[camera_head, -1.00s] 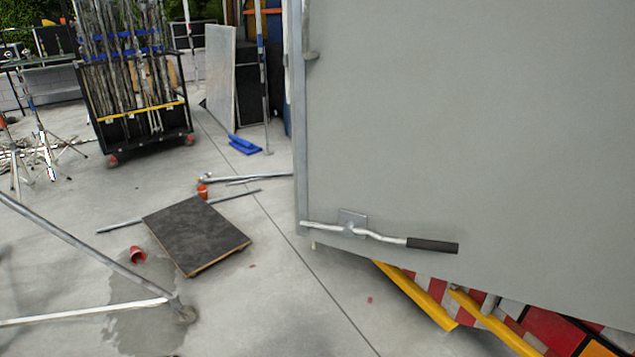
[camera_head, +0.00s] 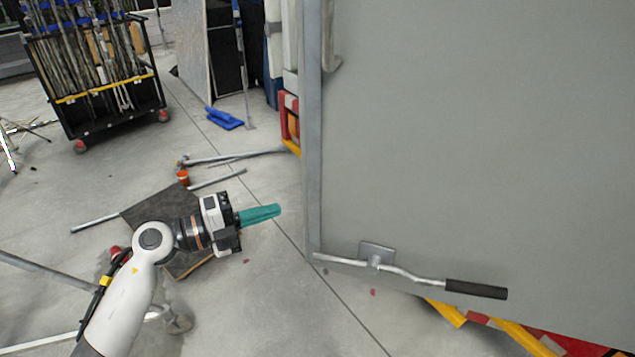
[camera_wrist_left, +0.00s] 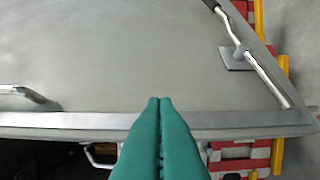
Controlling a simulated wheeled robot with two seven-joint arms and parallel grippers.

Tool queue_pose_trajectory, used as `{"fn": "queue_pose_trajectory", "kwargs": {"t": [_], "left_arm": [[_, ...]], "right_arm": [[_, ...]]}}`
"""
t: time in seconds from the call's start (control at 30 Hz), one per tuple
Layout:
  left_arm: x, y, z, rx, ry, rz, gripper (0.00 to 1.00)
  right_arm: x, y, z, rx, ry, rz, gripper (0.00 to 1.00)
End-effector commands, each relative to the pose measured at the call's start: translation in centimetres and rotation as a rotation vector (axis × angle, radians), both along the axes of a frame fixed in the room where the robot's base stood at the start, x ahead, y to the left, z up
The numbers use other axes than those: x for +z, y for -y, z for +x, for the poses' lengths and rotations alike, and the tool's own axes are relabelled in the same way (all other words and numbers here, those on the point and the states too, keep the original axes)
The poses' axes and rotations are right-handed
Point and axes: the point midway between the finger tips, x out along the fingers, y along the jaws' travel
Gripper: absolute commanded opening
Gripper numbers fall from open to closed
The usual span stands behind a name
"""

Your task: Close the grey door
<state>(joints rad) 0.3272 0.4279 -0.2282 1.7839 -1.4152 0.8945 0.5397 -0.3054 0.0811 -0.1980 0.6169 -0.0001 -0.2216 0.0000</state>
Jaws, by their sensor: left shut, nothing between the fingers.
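The grey door (camera_head: 470,130) fills the right of the head view, standing ajar with its free edge on the left. A metal handle with a black grip (camera_head: 475,289) is mounted low on it, and a second small handle (camera_head: 331,62) is near its top left. My left gripper (camera_head: 278,209) has teal fingers held together, empty, left of the door's edge and apart from it in the head view. In the left wrist view the door (camera_wrist_left: 120,60) lies ahead, with the shut fingertips (camera_wrist_left: 160,100) overlapping its edge strip; contact cannot be told. My right gripper is not in view.
A black wheeled cart of poles (camera_head: 95,85) stands at the back left. A dark board (camera_head: 150,210) and metal pipes (camera_head: 235,157) lie on the concrete. A blue object (camera_head: 224,119) is on the floor. Yellow and red parts (camera_head: 525,338) show below the door.

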Motion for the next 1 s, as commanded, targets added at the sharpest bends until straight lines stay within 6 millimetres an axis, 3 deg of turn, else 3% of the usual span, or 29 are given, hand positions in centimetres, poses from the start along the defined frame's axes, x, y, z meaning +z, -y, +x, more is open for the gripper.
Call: {"fn": "queue_pose_trajectory", "kwargs": {"t": [0.43, 0.7, 1.0], "left_arm": [[0.4, 8.5, 3.9, -0.001, -0.003, -0.009, 0.0], [0.1, 9.3, 6.9, 0.003, -0.003, -0.006, 0.0], [-0.1, 9.5, 7.6, 0.002, -0.001, -0.005, 0.0]], "right_arm": [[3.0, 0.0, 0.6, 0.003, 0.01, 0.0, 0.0], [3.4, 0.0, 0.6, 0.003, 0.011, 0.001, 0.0], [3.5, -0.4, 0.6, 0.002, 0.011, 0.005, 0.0]]}}
